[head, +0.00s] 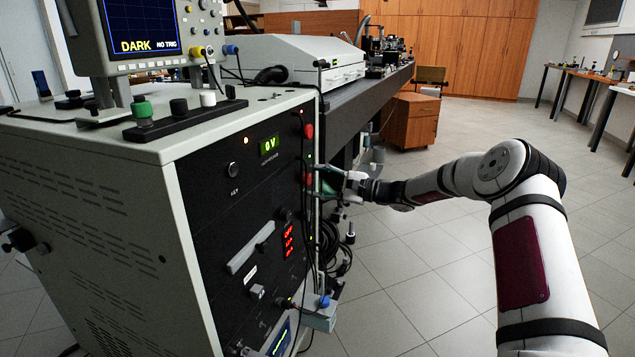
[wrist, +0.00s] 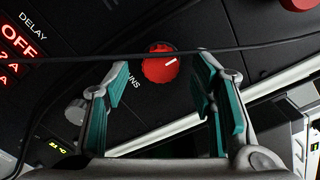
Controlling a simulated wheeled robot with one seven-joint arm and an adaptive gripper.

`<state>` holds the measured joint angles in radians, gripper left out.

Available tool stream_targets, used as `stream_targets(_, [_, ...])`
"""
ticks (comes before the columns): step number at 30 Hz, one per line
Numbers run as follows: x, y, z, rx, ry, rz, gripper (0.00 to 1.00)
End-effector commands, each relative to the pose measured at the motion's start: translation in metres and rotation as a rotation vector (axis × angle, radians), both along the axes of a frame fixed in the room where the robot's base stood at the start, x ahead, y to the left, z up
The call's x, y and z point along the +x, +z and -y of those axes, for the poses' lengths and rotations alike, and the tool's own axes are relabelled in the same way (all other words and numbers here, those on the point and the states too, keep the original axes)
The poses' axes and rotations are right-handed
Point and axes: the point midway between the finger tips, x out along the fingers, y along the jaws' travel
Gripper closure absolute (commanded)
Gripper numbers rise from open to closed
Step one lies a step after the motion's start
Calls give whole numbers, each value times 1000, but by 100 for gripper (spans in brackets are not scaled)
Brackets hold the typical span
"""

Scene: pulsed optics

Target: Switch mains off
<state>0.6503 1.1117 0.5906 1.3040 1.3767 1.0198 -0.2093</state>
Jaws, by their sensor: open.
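The red mains knob (wrist: 160,68) is on the black panel, with a white pointer mark aimed up and to the right in the wrist view. The printed label beside it is partly hidden, with "INS" readable. My gripper (wrist: 163,85) is open, its teal-padded fingers on either side of the knob in that view. A visible gap lies between each finger and the knob. In the head view my gripper (head: 326,184) is at the right edge of the rack's front panel, and a red spot beside it may be this knob.
A thin black cable (wrist: 240,50) crosses the wrist view over the knob's upper edge. Another red knob or button (wrist: 298,3) is at the top right. A grey knob (wrist: 76,111) is at left. The panel (head: 245,175) shows "0 V" and red "OFF" readouts.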

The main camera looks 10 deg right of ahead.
Motion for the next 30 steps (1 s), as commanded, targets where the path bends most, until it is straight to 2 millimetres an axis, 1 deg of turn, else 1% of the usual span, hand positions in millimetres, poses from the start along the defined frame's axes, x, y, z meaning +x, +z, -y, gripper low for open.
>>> stream_targets(5, [-14, 0, 22, 0, -4, -1, 49])
stream_targets(12, [-43, 0, 62, -2, -5, -1, 49])
stream_targets(18, [-61, 0, 86, -1, -3, 0, 49])
stream_targets(24, [-68, 0, 95, -1, -2, 0, 49])
stream_targets(30, [-69, 0, 95, -1, -1, 0, 49])
